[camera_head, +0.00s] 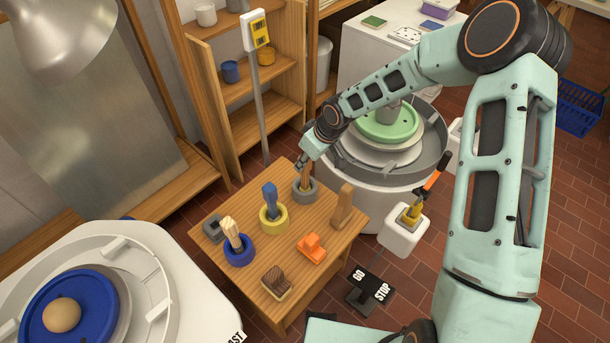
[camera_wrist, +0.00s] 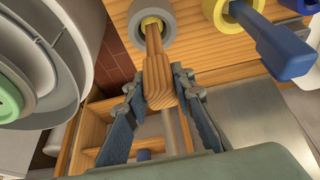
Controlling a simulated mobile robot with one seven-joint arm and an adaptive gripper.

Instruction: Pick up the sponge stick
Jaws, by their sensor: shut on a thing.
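The sponge stick (camera_wrist: 160,88) has a squared wooden handle and a yellow end that sits inside a grey ring holder (camera_wrist: 139,12). In the head view the stick (camera_head: 305,181) stands roughly upright in the grey holder (camera_head: 306,195) at the back of the small wooden table (camera_head: 326,279). My gripper (camera_head: 304,163) is at the top of the stick. In the wrist view my gripper's fingers (camera_wrist: 160,76) are on either side of the handle, shut on it. The yellow end is partly hidden by the ring.
A blue-handled tool (camera_head: 269,192) in a yellow ring stands close by on the left. A wooden block (camera_head: 342,206) stands on the right. An orange piece (camera_head: 312,247), a brush (camera_head: 275,281) and a blue holder (camera_head: 238,256) are nearer. A wheel with a green disc (camera_head: 388,122) is behind.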

